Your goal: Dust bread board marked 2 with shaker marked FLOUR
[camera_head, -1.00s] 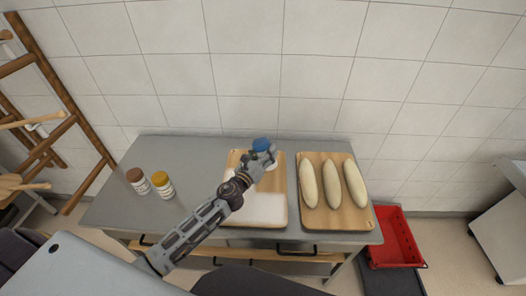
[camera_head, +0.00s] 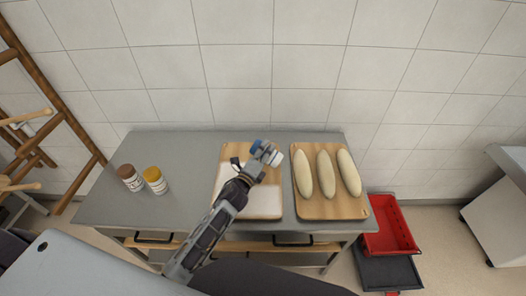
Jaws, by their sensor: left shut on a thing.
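My left gripper (camera_head: 264,158) is shut on a blue-topped shaker (camera_head: 257,146) and holds it over the back right of the left bread board (camera_head: 234,151). The shaker looks tilted; its label cannot be read. The board is wooden, with a white layer, apparently flour, over much of its middle and front. My left forearm and hand hide part of that layer. A second wooden board (camera_head: 309,209) lies to the right and bears three pale loaves (camera_head: 326,175). No board number can be read. My right gripper is not in view.
A brown-capped jar (camera_head: 130,177) and a yellow-capped jar (camera_head: 155,180) stand on the left of the grey table (camera_head: 185,155). A red crate (camera_head: 388,232) sits low at the right. A wooden rack (camera_head: 60,130) stands at far left. A tiled wall is behind.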

